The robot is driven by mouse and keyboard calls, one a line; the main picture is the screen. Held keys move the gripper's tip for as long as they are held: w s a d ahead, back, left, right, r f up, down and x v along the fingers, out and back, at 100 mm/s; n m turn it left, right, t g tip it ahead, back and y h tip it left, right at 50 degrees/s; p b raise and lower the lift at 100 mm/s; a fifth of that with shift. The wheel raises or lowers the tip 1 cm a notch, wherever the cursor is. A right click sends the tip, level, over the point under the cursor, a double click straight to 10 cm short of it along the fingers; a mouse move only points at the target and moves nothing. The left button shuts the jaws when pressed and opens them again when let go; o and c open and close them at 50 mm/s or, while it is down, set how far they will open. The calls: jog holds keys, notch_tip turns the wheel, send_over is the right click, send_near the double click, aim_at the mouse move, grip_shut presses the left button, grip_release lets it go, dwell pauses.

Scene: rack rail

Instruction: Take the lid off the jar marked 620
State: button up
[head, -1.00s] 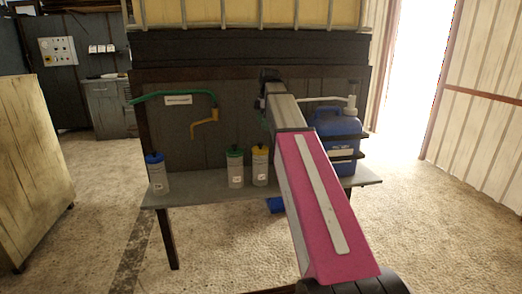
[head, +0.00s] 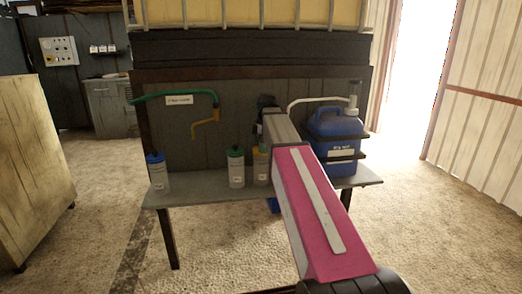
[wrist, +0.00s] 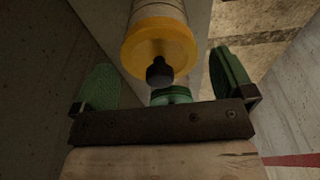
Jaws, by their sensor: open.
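Three white jars stand on the grey shelf: one with a blue lid (head: 155,158), one with a green lid (head: 235,152) and one with a yellow lid, its body (head: 260,172) partly hidden by my arm. Their labels are too small to read in the head view. In the wrist view, the yellow lid (wrist: 160,40) with its black knob (wrist: 159,72) lies beyond my open gripper (wrist: 164,80), between the lines of its two green pads. I see no contact. A green round thing (wrist: 173,96) shows partly beneath the knob.
A blue canister (head: 335,135) with a white spout stands at the shelf's right. A green hose with a yellow tap (head: 205,125) hangs above the jars. The shelf (head: 200,193) is bare between the blue-lidded and green-lidded jars. A wooden cabinet (head: 35,165) stands at left.

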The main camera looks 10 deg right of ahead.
jog(key=shift+f, duration=0.15)
jog(key=shift+c, duration=0.3)
jog(key=c, duration=0.7)
jog(key=shift+c, duration=0.2)
